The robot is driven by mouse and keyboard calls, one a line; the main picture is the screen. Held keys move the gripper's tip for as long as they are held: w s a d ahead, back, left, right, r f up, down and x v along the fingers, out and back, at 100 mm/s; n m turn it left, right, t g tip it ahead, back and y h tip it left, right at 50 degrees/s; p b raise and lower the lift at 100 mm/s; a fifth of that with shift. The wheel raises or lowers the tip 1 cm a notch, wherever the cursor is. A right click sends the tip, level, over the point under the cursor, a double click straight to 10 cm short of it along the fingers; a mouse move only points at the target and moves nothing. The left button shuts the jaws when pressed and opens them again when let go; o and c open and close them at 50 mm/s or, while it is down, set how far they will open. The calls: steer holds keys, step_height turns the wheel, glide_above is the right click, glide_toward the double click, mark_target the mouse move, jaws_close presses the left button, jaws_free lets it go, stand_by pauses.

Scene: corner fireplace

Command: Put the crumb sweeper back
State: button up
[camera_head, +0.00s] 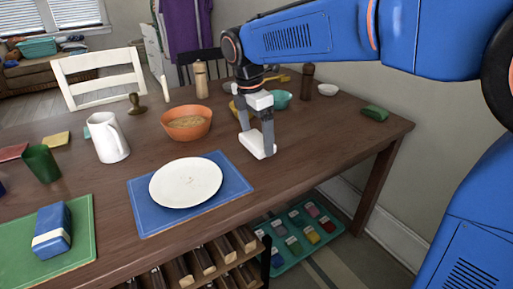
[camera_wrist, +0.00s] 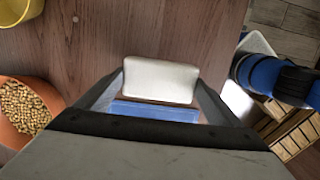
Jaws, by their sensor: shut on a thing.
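My gripper (camera_head: 257,138) is over the table, to the right of the blue placemat (camera_head: 152,217). It is shut on a small white block, the crumb sweeper (camera_head: 259,149), held between the fingertips. In the wrist view the crumb sweeper (camera_wrist: 160,82) spans the space between both fingers. I cannot tell whether its underside touches the table. A teal tray (camera_head: 283,262) with several small coloured things in it lies low, below the table's front edge.
A white plate (camera_head: 187,183) lies on the placemat. An orange bowl (camera_head: 187,133) of nuts stands behind, with a yellow bowl (camera_wrist: 12,10) and a teal bowl (camera_head: 281,99) nearby. A wooden rack (camera_head: 200,268) sits below the front edge. The table's right part (camera_head: 340,128) is mostly clear.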

mark_target(256, 139)
steer(key=shift+f, duration=1.95)
steer(key=shift+f, duration=0.1)
steer(key=o, duration=0.9)
steer(key=shift+o, duration=0.2)
steer(key=r, duration=0.4)
steer(key=a+r, duration=0.1)
steer(key=r, duration=0.7)
steer(key=shift+s+a+r, duration=0.1)
steer(key=shift+s+a, duration=0.05)
steer(key=shift+s, duration=0.25)
